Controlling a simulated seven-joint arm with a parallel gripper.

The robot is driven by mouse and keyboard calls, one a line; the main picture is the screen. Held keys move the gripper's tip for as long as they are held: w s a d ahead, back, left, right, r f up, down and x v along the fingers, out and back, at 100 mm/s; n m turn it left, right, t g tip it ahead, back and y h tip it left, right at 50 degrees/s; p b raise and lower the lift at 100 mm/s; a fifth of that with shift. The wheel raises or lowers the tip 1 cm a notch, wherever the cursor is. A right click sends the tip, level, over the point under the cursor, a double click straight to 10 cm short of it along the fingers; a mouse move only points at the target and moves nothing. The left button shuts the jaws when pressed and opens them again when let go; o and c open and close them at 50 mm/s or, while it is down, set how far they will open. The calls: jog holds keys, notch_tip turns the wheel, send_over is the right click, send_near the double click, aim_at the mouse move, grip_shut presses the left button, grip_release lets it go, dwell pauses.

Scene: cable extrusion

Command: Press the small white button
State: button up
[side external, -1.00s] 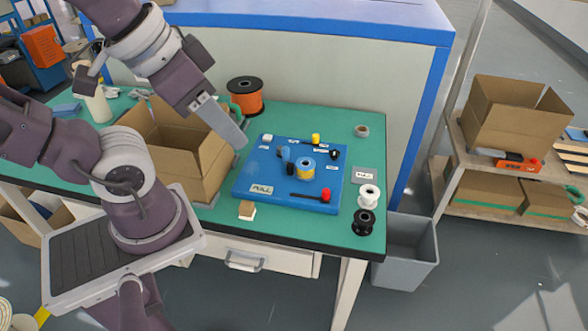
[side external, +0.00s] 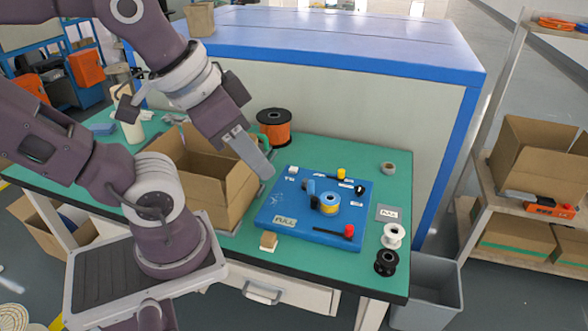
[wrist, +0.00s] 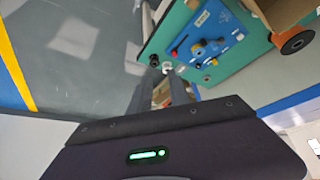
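A blue board (side external: 275,215) lies on the green table, its white button (side external: 292,170) a small block at the far left corner. My gripper (side external: 268,174) hangs above the board's left edge, just left of the white button in the side view. I cannot tell its exact height. From the side its fingers overlap into one grey slab. In the wrist view, two dark fingers (wrist: 163,80) show with a gap between them and nothing held. The blue board (wrist: 208,40) also shows there, beyond the fingertips. The white button is too small to make out surely in that view.
The board carries a yellow button (side external: 341,173), a red-knobbed lever (side external: 348,231) and a blue-yellow spool (side external: 328,201). An open cardboard box (side external: 232,195) stands close left of my gripper. An orange spool (side external: 274,128) stands behind. White (side external: 393,235) and black spools (side external: 386,262) stand at right.

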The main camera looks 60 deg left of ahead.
grip_shut()
dwell(1.4)
